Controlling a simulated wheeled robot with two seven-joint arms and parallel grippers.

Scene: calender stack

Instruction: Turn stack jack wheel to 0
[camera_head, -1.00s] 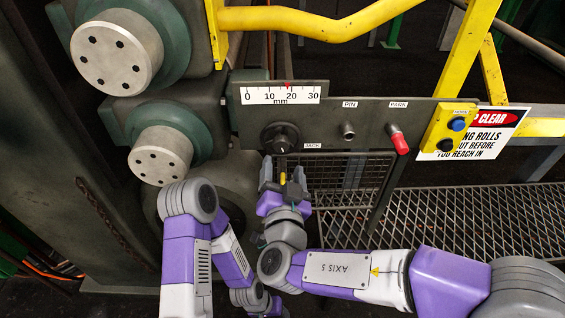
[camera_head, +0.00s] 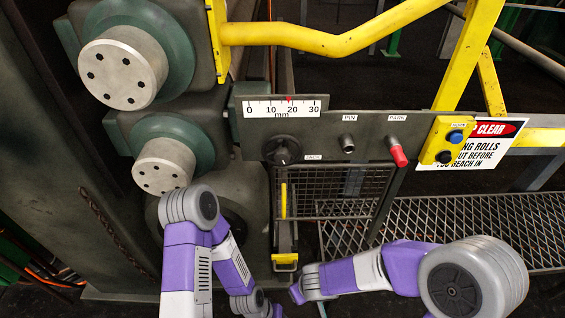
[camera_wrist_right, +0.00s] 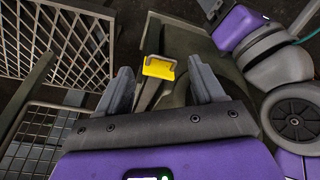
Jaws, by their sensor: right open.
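The dark round jack wheel (camera_head: 282,149) is on the grey panel in the head view, beside the JACK label. Above it is the white mm scale (camera_head: 282,108), marked 0 to 30. Its red pointer (camera_head: 289,98) stands just below 20. My right gripper (camera_wrist_right: 163,86) shows in the right wrist view with its two fingers wide apart and nothing held. It is hidden in the head view, where my right forearm lies low, below the panel and away from the wheel. My left arm is at the lower left; its gripper does not show.
A yellow-ended bar (camera_head: 285,259) hangs below the wheel; its yellow end (camera_wrist_right: 160,67) appears beyond my right fingers. PIN (camera_head: 347,143) and red PARK (camera_head: 398,156) knobs are right of the wheel. Metal rolls (camera_head: 122,68) are left, a yellow rail (camera_head: 330,38) above.

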